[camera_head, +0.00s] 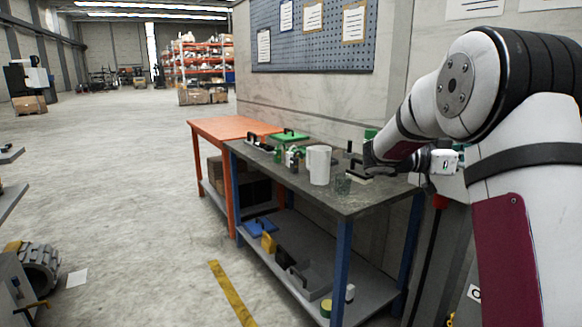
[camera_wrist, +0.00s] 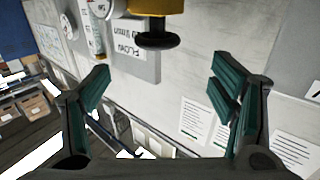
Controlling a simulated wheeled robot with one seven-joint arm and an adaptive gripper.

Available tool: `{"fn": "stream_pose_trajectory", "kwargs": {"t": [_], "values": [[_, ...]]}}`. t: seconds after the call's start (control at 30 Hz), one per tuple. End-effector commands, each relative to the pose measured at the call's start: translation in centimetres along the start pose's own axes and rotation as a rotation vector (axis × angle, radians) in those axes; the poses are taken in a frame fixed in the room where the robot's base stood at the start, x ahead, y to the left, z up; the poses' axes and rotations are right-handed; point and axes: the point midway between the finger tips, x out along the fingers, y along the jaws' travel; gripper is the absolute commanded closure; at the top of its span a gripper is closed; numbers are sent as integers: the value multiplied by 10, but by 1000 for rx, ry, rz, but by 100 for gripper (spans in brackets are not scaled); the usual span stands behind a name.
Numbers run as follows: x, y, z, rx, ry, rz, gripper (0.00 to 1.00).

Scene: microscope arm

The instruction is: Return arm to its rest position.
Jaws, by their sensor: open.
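My arm reaches in from the right edge in the head view, bent at a large white joint, its end extending left over the right part of a dark-topped workbench (camera_head: 345,203). My gripper (camera_head: 371,158) shows there as a small dark shape above or close to the bench top; the exact gap cannot be told. In the wrist view my gripper (camera_wrist: 162,92) is open, its two green-padded fingers wide apart with nothing between them. A yellow part with a black knob (camera_wrist: 156,41) shows beyond the fingers at the top of the wrist view.
A pegboard (camera_head: 330,45) hangs on the wall behind. The floor (camera_head: 130,160) to the left is largely open.

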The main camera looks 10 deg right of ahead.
Motion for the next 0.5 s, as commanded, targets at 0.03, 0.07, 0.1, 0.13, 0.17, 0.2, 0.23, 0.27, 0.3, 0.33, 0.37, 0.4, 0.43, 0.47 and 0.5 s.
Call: {"fn": "stream_pose_trajectory", "kwargs": {"t": [0.03, 0.07, 0.1, 0.13, 0.17, 0.2, 0.23, 0.27, 0.3, 0.33, 0.37, 0.4, 0.43, 0.47, 0.5], "values": [[-2, -3, -5, 16, 0, -30, 21], [-3, -7, -9, 28, -3, -59, 21], [-6, -13, -14, 47, -6, -111, 21], [-9, -19, -20, 67, -11, -159, 21], [-13, -25, -26, 86, -15, -216, 21], [-20, -35, -35, 114, -25, -301, 21], [-28, -42, -42, 134, -32, -371, 21], [-36, -49, -50, 153, -42, -444, 21], [-50, -58, -59, 173, -56, -543, 21], [-61, -63, -65, 185, -68, -616, 21], [-72, -67, -71, 194, -81, -688, 21], [-89, -71, -77, 202, -101, -781, 21], [-103, -73, -82, 205, -117, -851, 21], [-117, -74, -86, 205, -134, -920, 21], [-136, -73, -90, 198, -158, -1010, 21]]}}
